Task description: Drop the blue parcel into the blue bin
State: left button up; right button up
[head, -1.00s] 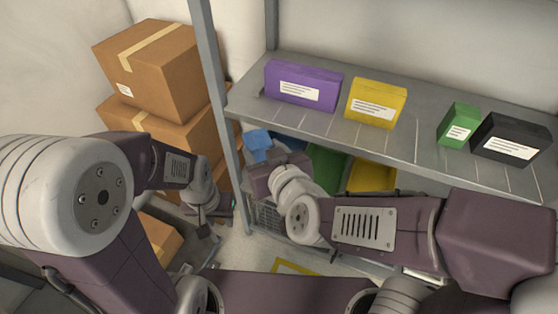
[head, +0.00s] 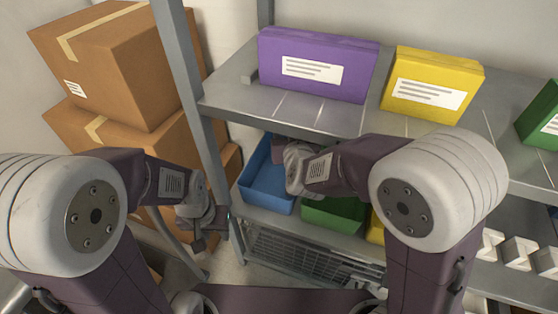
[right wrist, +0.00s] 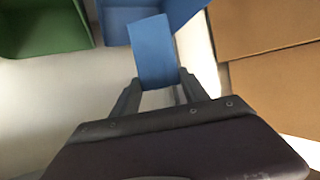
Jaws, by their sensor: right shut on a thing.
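The blue parcel (right wrist: 152,50) is a flat box held between the fingers of my right gripper (right wrist: 157,88) in the right wrist view. Its far end overlaps the blue bin (right wrist: 115,18) there. In the head view the blue bin (head: 262,190) sits on the lower shelf behind the upright, with my right gripper over its right part. The parcel and right fingertips are hidden in the head view. My left gripper (head: 207,238) hangs left of the shelf upright, away from the bin; its fingers are too dark to judge.
A green bin (head: 332,214) stands right of the blue bin, then a yellow bin (head: 376,228). The upper shelf (head: 330,118) holds purple (head: 315,65), yellow (head: 430,84) and green boxes. A grey upright (head: 190,100) and stacked cartons (head: 125,65) stand left.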

notch_tip(320, 180, down, 6)
jog(key=b, duration=0.6)
jog(key=shift+s+r, duration=0.1)
jog(key=o, duration=1.6)
